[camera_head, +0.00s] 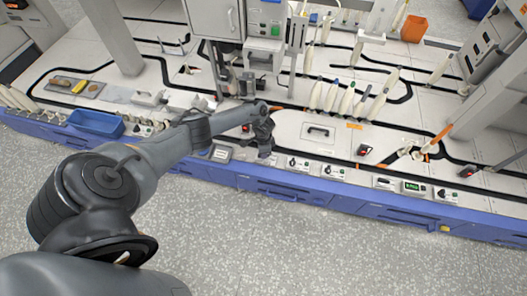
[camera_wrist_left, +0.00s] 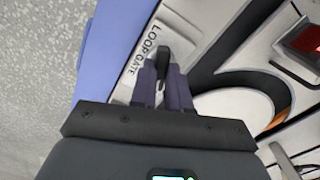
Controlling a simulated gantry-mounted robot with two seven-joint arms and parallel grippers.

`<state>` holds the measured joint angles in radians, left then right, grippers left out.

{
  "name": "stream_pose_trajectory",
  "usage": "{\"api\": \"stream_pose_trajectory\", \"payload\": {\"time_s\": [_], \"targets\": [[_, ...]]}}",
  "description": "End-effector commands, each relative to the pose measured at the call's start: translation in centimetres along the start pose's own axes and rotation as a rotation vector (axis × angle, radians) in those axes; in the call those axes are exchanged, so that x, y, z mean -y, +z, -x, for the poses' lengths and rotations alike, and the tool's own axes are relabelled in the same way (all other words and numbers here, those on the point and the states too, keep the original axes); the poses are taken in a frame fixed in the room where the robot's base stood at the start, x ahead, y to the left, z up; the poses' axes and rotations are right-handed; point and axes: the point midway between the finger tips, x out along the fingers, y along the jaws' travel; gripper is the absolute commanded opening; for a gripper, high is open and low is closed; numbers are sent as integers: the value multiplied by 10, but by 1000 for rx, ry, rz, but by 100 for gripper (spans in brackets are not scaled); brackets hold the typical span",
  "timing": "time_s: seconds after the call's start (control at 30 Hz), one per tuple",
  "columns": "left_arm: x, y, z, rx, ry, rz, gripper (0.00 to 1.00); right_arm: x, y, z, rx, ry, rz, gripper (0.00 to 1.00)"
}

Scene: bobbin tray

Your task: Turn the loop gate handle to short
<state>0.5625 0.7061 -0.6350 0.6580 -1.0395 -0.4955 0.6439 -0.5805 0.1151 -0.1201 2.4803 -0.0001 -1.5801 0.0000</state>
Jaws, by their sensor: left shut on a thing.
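The loop gate handle (camera_wrist_left: 163,55) is a small black lever on a white panel (camera_wrist_left: 178,27) lettered "LOOP GATE" in the left wrist view. My left gripper (camera_wrist_left: 163,80) is shut on the handle, with one dark finger on each side of it. In the head view my left gripper (camera_head: 264,152) points down at the front edge of the white bench and hides the handle. Any marks for the handle's positions cannot be made out. My right gripper is not in view.
A blue bench front (camera_head: 285,188) runs below the panel. Small control boxes (camera_head: 298,163) sit along the edge to the right, and a blue bin (camera_head: 97,123) stands at the left. Several white bobbins (camera_head: 331,97) stand behind. A red-lit device (camera_wrist_left: 305,42) is near the gripper.

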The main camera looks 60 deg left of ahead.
Motion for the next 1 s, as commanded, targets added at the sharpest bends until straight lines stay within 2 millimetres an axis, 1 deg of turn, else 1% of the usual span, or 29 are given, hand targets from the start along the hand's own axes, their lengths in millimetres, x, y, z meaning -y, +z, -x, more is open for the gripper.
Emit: {"api": "stream_pose_trajectory", "payload": {"time_s": [0.2, 0.43, 0.7, 1.0], "targets": [[0, 1, 0, 2, -1, -177, 0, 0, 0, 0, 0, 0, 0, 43], [-1, 1, -1, 1, -1, -308, 0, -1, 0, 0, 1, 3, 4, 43], [-1, 2, -1, 3, -1, -380, 0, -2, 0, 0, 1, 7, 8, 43], [-1, 2, -1, 2, -1, -392, 0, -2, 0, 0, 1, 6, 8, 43]]}}
